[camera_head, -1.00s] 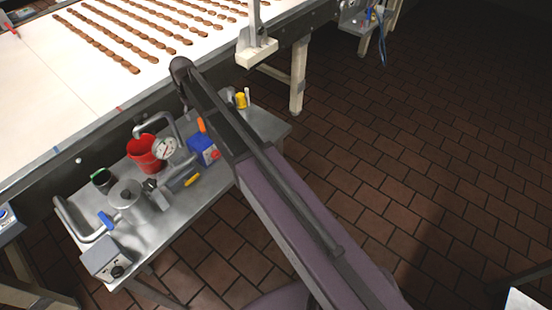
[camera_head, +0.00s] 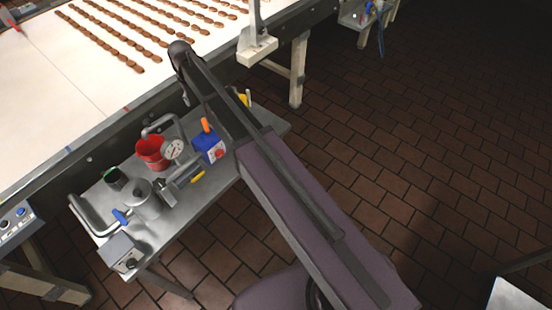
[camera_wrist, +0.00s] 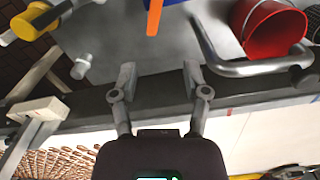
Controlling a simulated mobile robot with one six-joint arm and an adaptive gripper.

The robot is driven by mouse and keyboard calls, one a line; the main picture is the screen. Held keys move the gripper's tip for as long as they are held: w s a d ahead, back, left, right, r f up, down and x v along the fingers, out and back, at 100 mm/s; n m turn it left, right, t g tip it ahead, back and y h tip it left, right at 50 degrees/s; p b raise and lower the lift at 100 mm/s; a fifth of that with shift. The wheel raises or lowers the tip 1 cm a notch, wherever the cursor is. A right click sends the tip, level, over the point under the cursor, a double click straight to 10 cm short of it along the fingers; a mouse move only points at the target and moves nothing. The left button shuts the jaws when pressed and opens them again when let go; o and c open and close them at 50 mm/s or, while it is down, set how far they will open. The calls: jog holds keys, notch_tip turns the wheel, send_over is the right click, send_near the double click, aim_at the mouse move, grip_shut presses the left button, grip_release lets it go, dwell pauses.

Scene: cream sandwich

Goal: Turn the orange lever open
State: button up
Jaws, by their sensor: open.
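The orange lever (camera_head: 206,125) stands up at a slant from the top of a blue box (camera_head: 207,146) on the steel table, in the head view. In the wrist view the orange lever (camera_wrist: 154,16) shows at the top centre, with a sliver of blue box at its upper end. My gripper (camera_wrist: 160,76) has its two fingers spread, with nothing between them. The lever lies beyond the fingertips in the picture and is apart from them. In the head view my gripper is hidden behind my arm.
A red bucket (camera_head: 152,154), a pressure gauge (camera_head: 173,149) and bent steel pipe crowd the table (camera_head: 196,216) left of the box. A yellow-handled part (camera_wrist: 32,22) is at upper left in the wrist view. The conveyor (camera_head: 60,85) with rows of brown pieces runs behind.

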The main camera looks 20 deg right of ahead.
jog(key=s+d+f+m+b, duration=0.2)
jog(key=s+d+f+b, duration=0.5)
jog(key=s+d, duration=0.4)
jog(key=s+d+f+m+b, duration=0.2)
jog(key=s+d+f+b, duration=0.6)
jog(key=s+d, duration=0.3)
jog(key=shift+s+d+m, duration=0.3)
jog(key=shift+s+d, duration=0.1)
jog(key=shift+s, duration=1.05)
jog(key=shift+r, duration=0.1)
